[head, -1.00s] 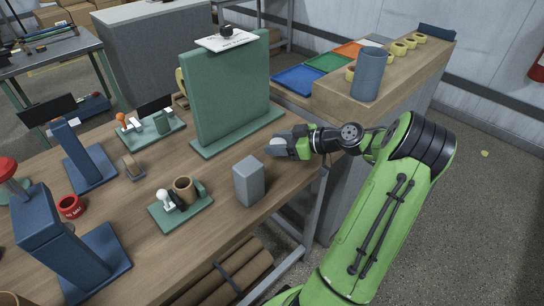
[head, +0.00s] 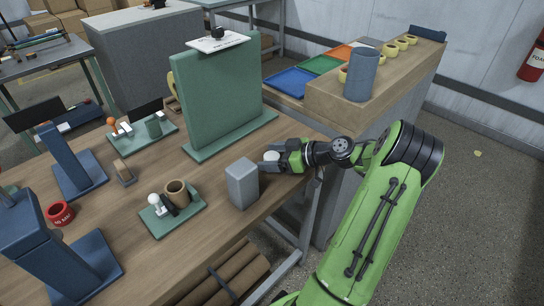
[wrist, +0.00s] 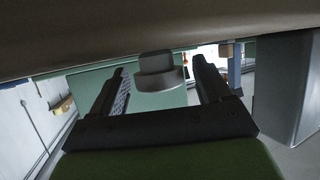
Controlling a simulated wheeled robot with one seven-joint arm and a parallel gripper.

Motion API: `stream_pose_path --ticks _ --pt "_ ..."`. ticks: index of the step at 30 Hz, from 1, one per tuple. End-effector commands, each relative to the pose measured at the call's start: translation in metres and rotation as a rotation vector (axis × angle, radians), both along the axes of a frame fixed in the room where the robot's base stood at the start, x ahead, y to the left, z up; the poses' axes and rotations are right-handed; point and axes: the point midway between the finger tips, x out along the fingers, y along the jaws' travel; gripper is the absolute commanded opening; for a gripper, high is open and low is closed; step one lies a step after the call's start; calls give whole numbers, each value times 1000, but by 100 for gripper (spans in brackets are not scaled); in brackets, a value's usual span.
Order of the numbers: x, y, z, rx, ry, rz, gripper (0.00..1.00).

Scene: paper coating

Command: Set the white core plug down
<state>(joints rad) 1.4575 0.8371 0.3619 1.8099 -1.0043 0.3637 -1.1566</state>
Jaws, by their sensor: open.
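The white core plug (head: 271,156) is at the right part of the wooden table, just right of the grey block. It shows between the two fingers of my gripper (head: 272,161). In the wrist view the plug (wrist: 160,73) looks grey in shade, with a narrower part and a wider disc. My gripper (wrist: 158,88) is open around it, with a visible gap on each side. The wrist picture appears upside down, with the tabletop (wrist: 100,32) along its top. The plug's narrow end meets the tabletop there, though exact contact is hard to tell.
A grey block (head: 242,184) stands close left of my gripper. A green upright board (head: 225,95) stands behind. A green tray (head: 190,222) holds a brown cup and a white-knobbed item. A wooden counter (head: 325,105) with a blue-grey cylinder (head: 361,76) is at back right.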

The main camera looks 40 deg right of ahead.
Motion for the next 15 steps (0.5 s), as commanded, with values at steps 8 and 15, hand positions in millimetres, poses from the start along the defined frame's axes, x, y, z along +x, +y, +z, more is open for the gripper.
stream_pose_path --ticks 8,15 --pt "-39 -19 23 -2 0 -7 78" --pt "-88 -40 45 -1 0 -4 78"
